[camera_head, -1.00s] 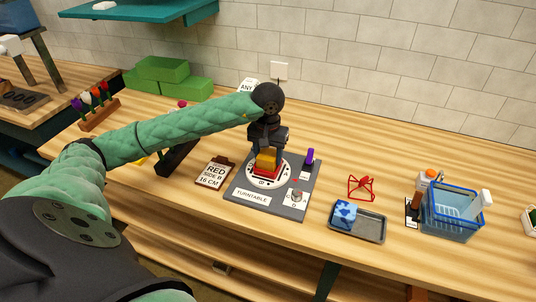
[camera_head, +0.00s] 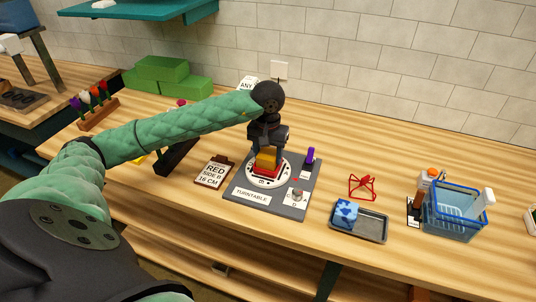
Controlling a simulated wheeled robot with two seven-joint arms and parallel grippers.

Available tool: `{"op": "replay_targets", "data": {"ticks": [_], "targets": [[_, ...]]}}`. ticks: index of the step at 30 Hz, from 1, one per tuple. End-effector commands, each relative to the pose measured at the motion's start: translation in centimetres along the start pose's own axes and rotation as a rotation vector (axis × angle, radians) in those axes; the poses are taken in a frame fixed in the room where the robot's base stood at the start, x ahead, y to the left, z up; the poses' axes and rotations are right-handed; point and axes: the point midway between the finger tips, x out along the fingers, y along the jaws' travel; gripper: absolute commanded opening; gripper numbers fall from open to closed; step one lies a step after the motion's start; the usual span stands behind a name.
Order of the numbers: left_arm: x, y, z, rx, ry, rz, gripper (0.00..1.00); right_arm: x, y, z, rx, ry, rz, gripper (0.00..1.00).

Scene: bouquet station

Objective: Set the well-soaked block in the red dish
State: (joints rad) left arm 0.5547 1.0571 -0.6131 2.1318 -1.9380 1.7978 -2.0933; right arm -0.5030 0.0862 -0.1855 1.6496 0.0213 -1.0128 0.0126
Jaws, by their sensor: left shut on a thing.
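An orange-yellow block (camera_head: 266,160) is at the red dish (camera_head: 267,173), which sits on the white dial of the turntable (camera_head: 252,196). My left gripper (camera_head: 267,147) points down over the dish and is shut on the block's upper part. The block's lower end is at the dish; I cannot tell whether it rests on the bottom. My right gripper is not in view.
A clipboard card reading "RED SIDE B 16 CM" (camera_head: 214,172) lies left of the turntable. A grey tray (camera_head: 372,229) with a blue patterned block (camera_head: 345,212), a red wire stand (camera_head: 362,187) and a blue basket (camera_head: 452,224) are to the right. Green blocks (camera_head: 162,70) stand at the back left.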

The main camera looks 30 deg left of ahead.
Motion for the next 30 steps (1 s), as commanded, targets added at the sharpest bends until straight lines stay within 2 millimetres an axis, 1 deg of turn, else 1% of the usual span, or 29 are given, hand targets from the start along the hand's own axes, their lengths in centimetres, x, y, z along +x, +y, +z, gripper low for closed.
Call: {"op": "replay_targets", "data": {"ticks": [10,11,12,14,20,23,30], "targets": [[-0.06,0.00,-0.02,0.000,0.001,0.000,0.26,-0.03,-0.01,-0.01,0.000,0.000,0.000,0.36],[-0.06,0.00,-0.02,0.000,0.001,0.000,0.58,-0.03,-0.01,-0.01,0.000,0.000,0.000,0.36],[-0.06,0.00,-0.02,0.000,0.001,0.000,0.66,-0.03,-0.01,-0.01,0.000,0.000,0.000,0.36],[-0.06,0.00,-0.02,0.000,0.001,0.000,0.78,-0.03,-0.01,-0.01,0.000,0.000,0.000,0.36],[-0.05,0.00,-0.02,0.000,0.001,0.000,0.78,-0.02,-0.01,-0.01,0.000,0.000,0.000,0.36],[-0.02,0.00,-0.01,0.000,0.000,0.000,0.96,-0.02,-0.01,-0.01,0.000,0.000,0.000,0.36],[-0.03,0.00,-0.01,0.000,0.000,0.000,0.96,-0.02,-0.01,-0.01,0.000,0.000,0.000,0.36]]}}
